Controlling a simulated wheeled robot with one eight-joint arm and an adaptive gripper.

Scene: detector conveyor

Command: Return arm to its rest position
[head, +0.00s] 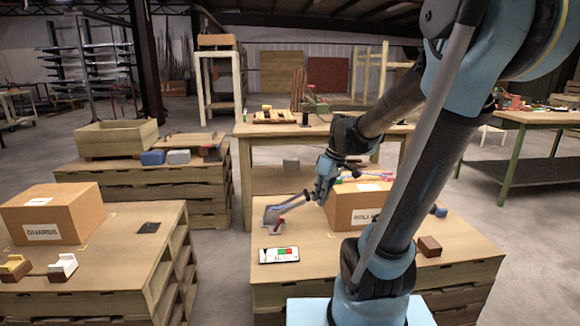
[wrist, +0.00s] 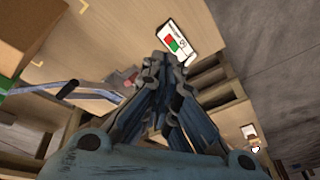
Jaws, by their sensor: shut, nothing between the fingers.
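My gripper (head: 321,193) is shut and empty above the wooden pallet table (head: 470,233), just left of the cardboard box marked with a label starting "ROLL" (head: 345,203). My arm reaches out over this table from the right and hides part of the box. In the wrist view my gripper (wrist: 162,62) points toward a white card with green and red patches (wrist: 173,40). The same card (head: 279,255) lies flat at the table's front left. A grey and red tool with a long handle (head: 275,217) lies behind the card.
A box marked "GUARDS" (head: 52,212) stands on the left pallet table (head: 120,250). A brown block (head: 429,246) sits right of my arm. A higher workbench (head: 262,129) stands behind, and a green-legged bench (head: 540,118) at right. Floor shows between the tables.

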